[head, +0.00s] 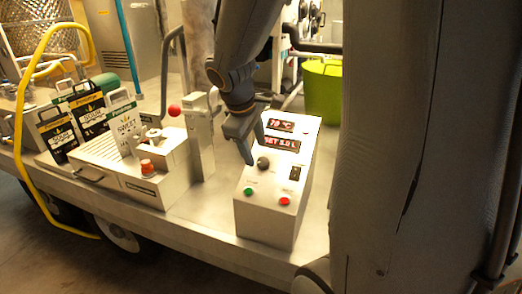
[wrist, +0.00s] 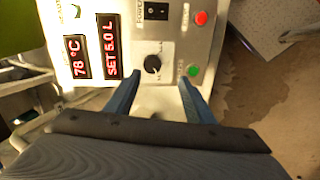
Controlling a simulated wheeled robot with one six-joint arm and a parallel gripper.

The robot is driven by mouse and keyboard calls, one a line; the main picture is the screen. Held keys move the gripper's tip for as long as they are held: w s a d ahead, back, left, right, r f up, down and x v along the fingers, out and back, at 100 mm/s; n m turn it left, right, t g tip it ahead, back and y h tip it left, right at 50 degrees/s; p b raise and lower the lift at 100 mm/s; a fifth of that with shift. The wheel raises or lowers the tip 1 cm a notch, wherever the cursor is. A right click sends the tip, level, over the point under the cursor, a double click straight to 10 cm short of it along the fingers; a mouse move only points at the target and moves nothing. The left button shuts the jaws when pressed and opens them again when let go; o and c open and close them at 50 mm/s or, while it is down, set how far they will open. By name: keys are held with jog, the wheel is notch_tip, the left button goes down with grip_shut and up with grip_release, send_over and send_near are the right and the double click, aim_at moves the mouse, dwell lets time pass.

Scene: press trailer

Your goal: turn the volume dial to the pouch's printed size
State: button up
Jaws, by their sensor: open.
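The volume dial (head: 263,163) is a dark round knob on the sloped face of a white control box (head: 265,215). In the wrist view the dial (wrist: 152,64) sits on a pale plate. A red display (wrist: 111,46) there reads SET 5.0 L. My gripper (head: 254,145) is open, its fingers pointing down at the dial. In the wrist view my gripper (wrist: 160,77) has one fingertip on each side just short of the dial; contact cannot be told. A white and green pouch (head: 125,128) stands by the filling unit at left; its printed size is too small to read.
A green button (wrist: 193,69) and a red button (wrist: 201,18) sit near the dial, with a black power switch (wrist: 156,12). Another display (wrist: 80,57) reads 78 °C. Several dark-labelled pouches (head: 56,136) stand left. A post with a red ball (head: 174,110) stands left of the box.

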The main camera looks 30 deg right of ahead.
aim_at(262, 161)
jog(key=x, duration=0.2)
jog(key=d+x, duration=0.1)
jog(key=x, duration=0.2)
jog(key=w+x, duration=0.1)
jog(key=x, duration=0.1)
jog(key=shift+d+r, duration=0.15)
jog(key=shift+d, duration=0.1)
jog(key=c, duration=1.1)
